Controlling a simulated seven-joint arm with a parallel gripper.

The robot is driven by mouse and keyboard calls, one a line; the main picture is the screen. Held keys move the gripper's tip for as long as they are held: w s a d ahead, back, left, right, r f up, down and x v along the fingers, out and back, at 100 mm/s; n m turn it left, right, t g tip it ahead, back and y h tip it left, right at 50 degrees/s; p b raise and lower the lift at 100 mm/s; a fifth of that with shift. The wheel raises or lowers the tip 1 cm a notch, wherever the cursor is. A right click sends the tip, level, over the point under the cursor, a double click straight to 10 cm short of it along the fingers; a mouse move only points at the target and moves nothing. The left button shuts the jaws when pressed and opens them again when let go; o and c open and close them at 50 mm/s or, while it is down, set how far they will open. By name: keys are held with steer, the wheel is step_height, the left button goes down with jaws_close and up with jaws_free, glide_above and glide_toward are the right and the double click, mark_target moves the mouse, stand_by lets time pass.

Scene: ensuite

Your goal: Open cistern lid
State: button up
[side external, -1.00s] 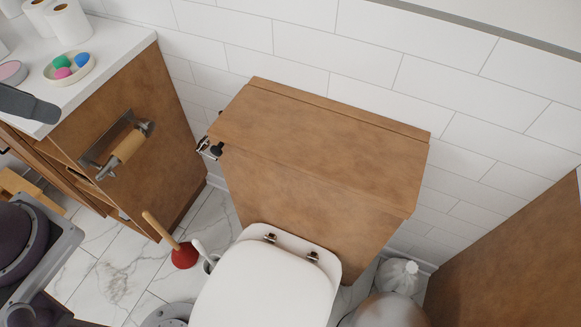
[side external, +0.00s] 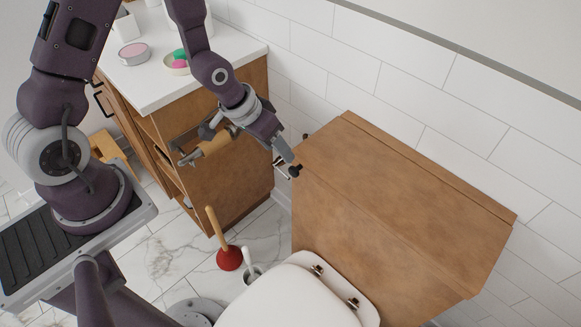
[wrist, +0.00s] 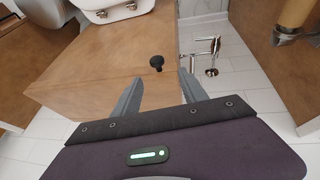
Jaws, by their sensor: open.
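The cistern is a brown wood-look box behind the toilet; its lid (side external: 400,180) lies flat and closed on top in the side external view. A small black knob (side external: 295,171) sits at the cistern's left side; it also shows in the wrist view (wrist: 156,62). My gripper (side external: 286,160) is at the cistern's left end, close to this knob. In the wrist view my gripper (wrist: 158,78) is open, its two grey fingers apart with the knob just beyond the gap between their tips. Nothing is held. Whether a finger touches the cistern cannot be told.
A chrome fitting (wrist: 210,52) stands beside the cistern. The vanity (side external: 230,165) with a paper holder (side external: 212,145) is left of my gripper. A red plunger (side external: 229,258) and the white toilet seat (side external: 290,295) are below. A tiled wall (side external: 390,90) runs behind the cistern.

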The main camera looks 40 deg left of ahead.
mark_target(291, 169)
steer(key=x, duration=0.9)
steer(key=shift+s+d, duration=0.2)
steer(key=shift+s, duration=0.15)
steer(key=shift+c, duration=0.4)
jaws_close()
stand_by(0.5)
